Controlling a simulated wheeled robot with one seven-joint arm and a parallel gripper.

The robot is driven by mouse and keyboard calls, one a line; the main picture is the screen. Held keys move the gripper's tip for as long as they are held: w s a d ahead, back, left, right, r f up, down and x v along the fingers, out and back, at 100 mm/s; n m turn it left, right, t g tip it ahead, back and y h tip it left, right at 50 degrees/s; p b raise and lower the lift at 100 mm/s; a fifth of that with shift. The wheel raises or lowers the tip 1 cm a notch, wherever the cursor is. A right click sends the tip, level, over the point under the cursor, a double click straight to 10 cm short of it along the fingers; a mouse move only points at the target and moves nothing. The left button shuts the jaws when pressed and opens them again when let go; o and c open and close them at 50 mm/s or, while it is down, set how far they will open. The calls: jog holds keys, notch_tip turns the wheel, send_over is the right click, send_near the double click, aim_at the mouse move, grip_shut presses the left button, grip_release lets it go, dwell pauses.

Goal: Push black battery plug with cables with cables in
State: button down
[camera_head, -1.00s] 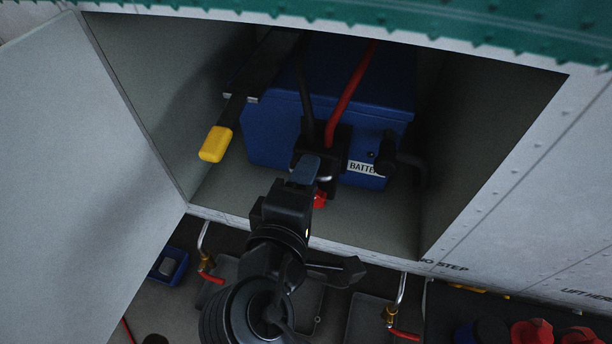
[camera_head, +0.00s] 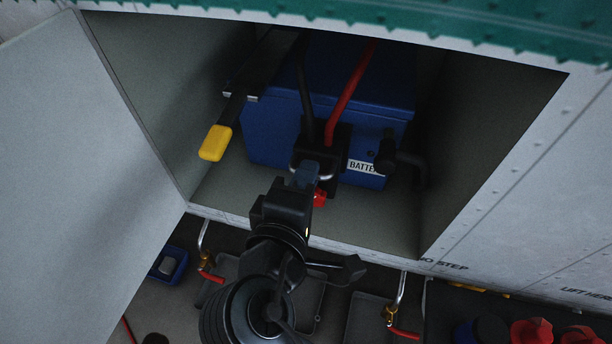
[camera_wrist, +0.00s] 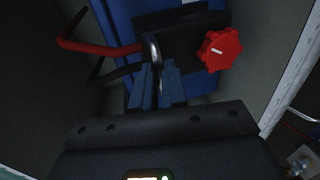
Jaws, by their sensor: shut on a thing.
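The black battery plug (camera_head: 341,146) is at the front of the blue battery (camera_head: 275,131), with a red cable (camera_head: 345,98) and a black cable (camera_head: 305,98) running up from it. In the wrist view the plug (camera_wrist: 184,42) has a silver bar handle (camera_wrist: 152,47) and a red knob (camera_wrist: 218,50) on its face. My gripper (camera_head: 307,172) is shut on the handle; its blue fingers (camera_wrist: 157,82) flank the bar in the wrist view. The fingers hide part of the plug. I cannot tell whether any gap remains between plug and battery.
The battery sits in an open compartment with a door (camera_head: 80,180) swung out left. A yellow-ended lever (camera_head: 215,143) stands left of the battery. A black elbow fitting (camera_head: 388,152) is at its right. The bay floor (camera_head: 375,220) is clear at right.

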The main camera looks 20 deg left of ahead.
aim_at(315, 157)
jog(key=shift+r+p+x, duration=0.15)
jog(key=shift+r+x, duration=0.05)
jog(key=shift+x, duration=0.6)
jog(key=shift+r+p+x, duration=0.15)
jog(key=shift+x, duration=0.65)
jog(key=shift+w, duration=0.1)
jog(key=c, duration=1.2)
grip_release()
jog(key=shift+w, duration=0.1)
jog(key=shift+o, duration=0.2)
jog(key=b+v, duration=0.1)
jog(key=v, duration=0.7)
jog(key=shift+f, duration=0.1)
